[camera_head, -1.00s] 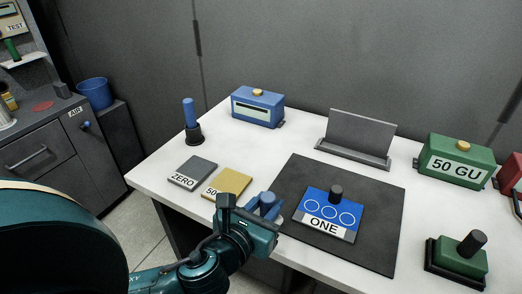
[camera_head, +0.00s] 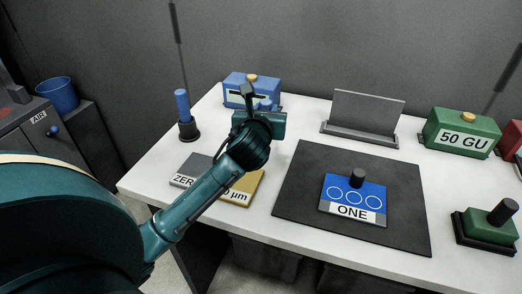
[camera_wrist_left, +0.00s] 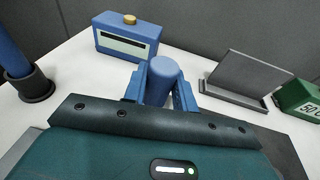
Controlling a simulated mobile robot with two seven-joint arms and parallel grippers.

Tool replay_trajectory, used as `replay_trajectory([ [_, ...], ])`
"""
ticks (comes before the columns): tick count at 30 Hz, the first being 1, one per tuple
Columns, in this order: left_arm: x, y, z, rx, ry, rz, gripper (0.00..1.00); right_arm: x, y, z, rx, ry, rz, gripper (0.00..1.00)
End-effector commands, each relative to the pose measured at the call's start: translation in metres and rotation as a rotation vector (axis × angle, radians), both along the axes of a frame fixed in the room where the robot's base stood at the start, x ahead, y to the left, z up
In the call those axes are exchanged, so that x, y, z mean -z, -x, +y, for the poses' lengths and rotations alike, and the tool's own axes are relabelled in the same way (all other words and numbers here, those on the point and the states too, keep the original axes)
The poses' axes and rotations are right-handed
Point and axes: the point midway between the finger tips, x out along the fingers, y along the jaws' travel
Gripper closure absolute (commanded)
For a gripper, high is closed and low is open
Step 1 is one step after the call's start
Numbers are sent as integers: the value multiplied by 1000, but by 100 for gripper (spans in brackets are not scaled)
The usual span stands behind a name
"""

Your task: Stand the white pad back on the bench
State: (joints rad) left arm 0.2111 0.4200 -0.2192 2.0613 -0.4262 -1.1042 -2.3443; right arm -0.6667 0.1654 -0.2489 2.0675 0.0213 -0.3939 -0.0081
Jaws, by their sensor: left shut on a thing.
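My left gripper (camera_head: 264,108) is above the back left part of the bench, in front of the blue box. In the left wrist view its blue fingers are shut around an upright blue round handle (camera_wrist_left: 164,78). Whatever is under this handle is hidden by the gripper body, so I cannot see a white pad or whether it touches the bench. The white bench top (camera_head: 255,222) shows around the arm. My right gripper is not in view.
A blue box (camera_head: 239,83) and a dark holder with a blue-handled tool (camera_head: 183,108) stand at the back left. Grey (camera_head: 188,170) and yellow (camera_head: 240,192) plates lie under my arm. A dark mat (camera_head: 300,200) bears the blue ONE block (camera_head: 345,195). A grey stand (camera_head: 367,115) is behind.

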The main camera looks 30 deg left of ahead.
Motion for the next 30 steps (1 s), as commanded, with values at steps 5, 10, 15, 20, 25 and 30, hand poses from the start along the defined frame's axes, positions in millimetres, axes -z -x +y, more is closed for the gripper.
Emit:
replay_trajectory([
  [5, -5, -29, 30, -75, 2, 0, 100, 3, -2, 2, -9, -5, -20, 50],
  [10, 22, -33, 35, -83, 0, 6, 100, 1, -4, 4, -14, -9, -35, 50],
  [15, 48, -32, 34, -83, -2, 4, 100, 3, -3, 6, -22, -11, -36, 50],
  [20, 62, -32, 35, -83, -2, 1, 100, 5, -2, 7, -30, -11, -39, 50],
  [25, 87, -32, 34, -82, -1, 1, 100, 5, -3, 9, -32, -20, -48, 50],
  [30, 91, -32, 35, -83, -4, -1, 100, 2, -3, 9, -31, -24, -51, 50],
])
